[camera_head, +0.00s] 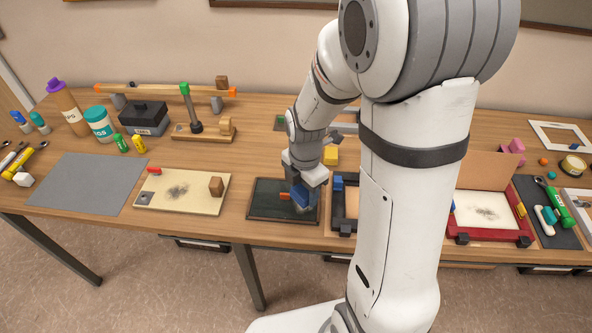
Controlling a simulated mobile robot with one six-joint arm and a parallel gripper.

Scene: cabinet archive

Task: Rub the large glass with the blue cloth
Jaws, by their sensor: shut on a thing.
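My gripper (301,186) points down over a dark, thin-framed rectangular pane (266,208) near the table's front edge, which looks like the large glass. It is shut on a blue piece (303,201), which looks like the blue cloth. The blue piece is low over the right part of the pane; I cannot tell whether it touches the surface. A small orange-red piece (285,197) shows just left of it. My fingertips are partly hidden by the wrist and the cloth.
A cream board (205,199) with a dark smudge and a brown block (216,187) lies left of the pane. A black-framed item (345,222) stands close on the right, partly behind my arm. A red-framed box (488,238) is farther right. A grey mat (88,184) is bare.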

